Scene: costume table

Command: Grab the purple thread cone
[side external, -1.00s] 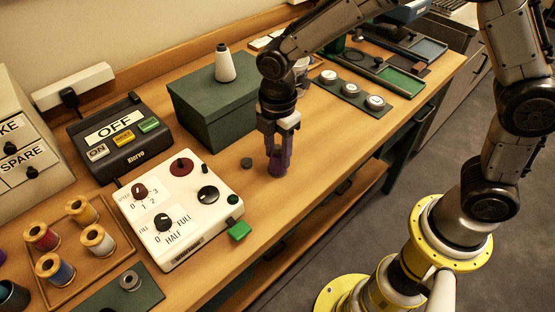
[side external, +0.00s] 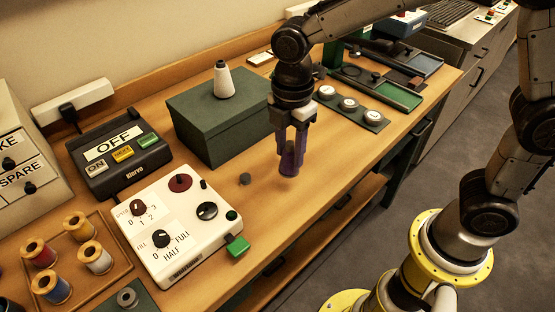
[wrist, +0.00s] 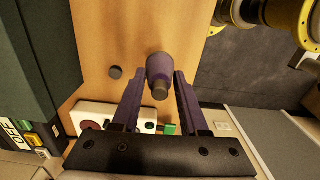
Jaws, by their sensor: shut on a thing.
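The purple thread cone (side external: 290,163) hangs below my gripper (side external: 292,146) in the side external view, in front of the green box. My gripper is shut on it, with a finger on either side of its upper part. The cone is about upright and appears a little above the wooden table. In the wrist view the purple cone (wrist: 160,68) shows at the fingertips of my gripper (wrist: 160,80), with its narrower end towards the camera.
A green box (side external: 215,130) with a white cone (side external: 223,82) on top stands behind left. A white control panel (side external: 180,225), a small grey disc (side external: 245,179) and several round white-topped pieces on a dark strip (side external: 348,105) lie nearby. The table's front edge is close.

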